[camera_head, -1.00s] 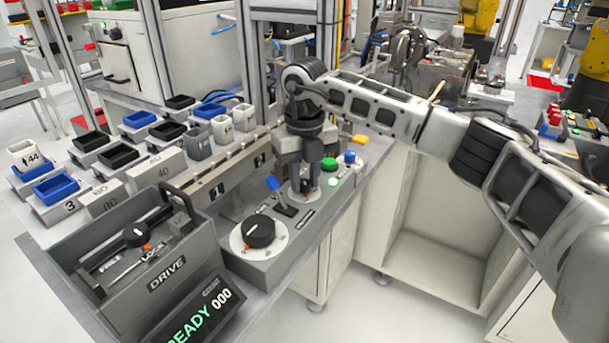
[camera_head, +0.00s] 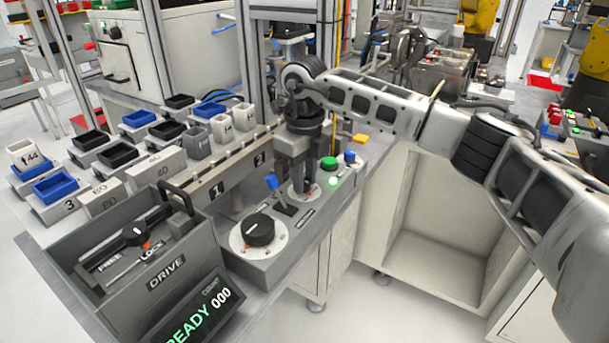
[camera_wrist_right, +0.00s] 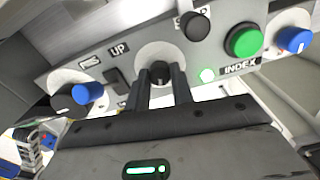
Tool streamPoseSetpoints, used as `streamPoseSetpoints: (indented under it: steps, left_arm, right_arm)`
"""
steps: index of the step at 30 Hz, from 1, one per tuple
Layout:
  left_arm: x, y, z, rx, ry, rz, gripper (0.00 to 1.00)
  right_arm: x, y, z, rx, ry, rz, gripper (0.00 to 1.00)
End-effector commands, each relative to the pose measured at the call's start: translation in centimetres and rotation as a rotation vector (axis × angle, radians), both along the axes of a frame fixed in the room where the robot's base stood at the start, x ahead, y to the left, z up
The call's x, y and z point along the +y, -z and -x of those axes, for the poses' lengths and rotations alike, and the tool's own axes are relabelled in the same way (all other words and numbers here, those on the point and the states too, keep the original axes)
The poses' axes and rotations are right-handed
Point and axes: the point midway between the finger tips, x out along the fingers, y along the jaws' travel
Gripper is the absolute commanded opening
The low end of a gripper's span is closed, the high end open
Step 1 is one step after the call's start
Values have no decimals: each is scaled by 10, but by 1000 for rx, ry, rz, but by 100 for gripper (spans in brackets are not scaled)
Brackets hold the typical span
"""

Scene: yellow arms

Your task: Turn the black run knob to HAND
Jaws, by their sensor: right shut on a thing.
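My right gripper (camera_head: 303,184) points down at the front control panel and is shut on a small black knob (camera_wrist_right: 160,72). The knob sits on a round pale plate (camera_wrist_right: 151,52) and stands between the two fingertips in the right wrist view. In the head view the fingers mostly hide it. The knob's position labels are not readable. A larger black knob (camera_head: 260,230) on a white dial sits nearer, to the left on the same panel, apart from the gripper. My left gripper is not in view.
A blue-tipped lever (camera_head: 272,184) stands just left of my fingers. A green button (camera_head: 329,164) and a blue knob (camera_head: 350,157) are close on the right. A grey DRIVE box (camera_head: 165,268) and a READY display (camera_head: 200,312) stand at the front left.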

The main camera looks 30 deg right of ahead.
Motion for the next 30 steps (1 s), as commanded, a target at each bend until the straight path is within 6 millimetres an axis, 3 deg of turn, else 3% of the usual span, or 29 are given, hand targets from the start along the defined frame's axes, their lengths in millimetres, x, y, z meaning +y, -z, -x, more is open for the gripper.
streamPoseSetpoints:
  steps: [30]
  left_arm:
    - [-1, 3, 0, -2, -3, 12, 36]
  right_arm:
    - [0, -2, -1, -5, -924, 0, 0]
